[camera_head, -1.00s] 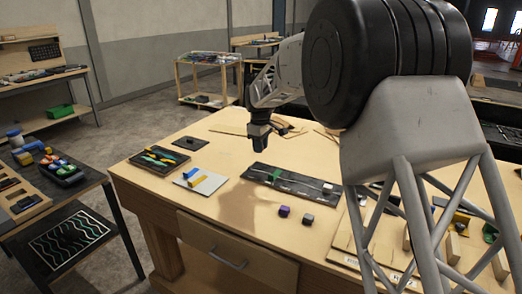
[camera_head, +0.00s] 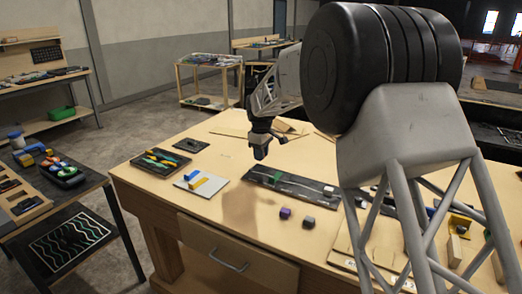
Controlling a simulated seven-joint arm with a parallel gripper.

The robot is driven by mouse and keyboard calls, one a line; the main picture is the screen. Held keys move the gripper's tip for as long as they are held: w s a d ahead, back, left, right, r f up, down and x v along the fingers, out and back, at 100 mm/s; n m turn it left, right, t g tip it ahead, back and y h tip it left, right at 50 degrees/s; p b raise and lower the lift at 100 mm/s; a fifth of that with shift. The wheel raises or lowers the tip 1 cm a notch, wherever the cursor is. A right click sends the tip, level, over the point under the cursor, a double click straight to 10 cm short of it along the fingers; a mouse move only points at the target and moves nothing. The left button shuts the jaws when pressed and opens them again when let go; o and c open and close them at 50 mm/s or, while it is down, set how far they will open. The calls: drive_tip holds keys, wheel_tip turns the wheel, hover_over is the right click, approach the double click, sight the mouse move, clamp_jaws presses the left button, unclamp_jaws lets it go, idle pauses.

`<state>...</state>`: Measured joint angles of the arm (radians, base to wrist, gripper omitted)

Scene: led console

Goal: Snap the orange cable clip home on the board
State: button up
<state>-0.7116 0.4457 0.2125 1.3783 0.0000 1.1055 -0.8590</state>
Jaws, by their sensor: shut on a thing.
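My gripper (camera_head: 260,154) hangs over the table, above and just behind the left end of a long dark board (camera_head: 305,189). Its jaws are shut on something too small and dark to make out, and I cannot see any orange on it. The board lies flat, with a green piece (camera_head: 278,177) near its left end and a thin pale line along it. I cannot pick out the orange cable clip for certain. The right end of the board is partly hidden by my arm.
A white plate (camera_head: 217,183) with yellow and blue blocks lies left of the board. Behind it are a dark tray (camera_head: 140,162) of coloured parts and a small dark pad (camera_head: 192,145). A purple cube (camera_head: 285,213) and a grey cube (camera_head: 308,222) sit in front of the board.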

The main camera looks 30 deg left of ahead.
hover_over(261, 173)
drive_tip(key=shift+s+f, duration=0.1)
drive_tip(key=shift+f, duration=1.95)
drive_tip(key=shift+f, duration=1.15)
idle(0.9)
idle(0.3)
drive_tip(key=o, duration=1)
drive_tip(key=shift+c, duration=0.2)
drive_tip(key=shift+r, duration=3.95)
drive_tip(key=shift+d, duration=0.1)
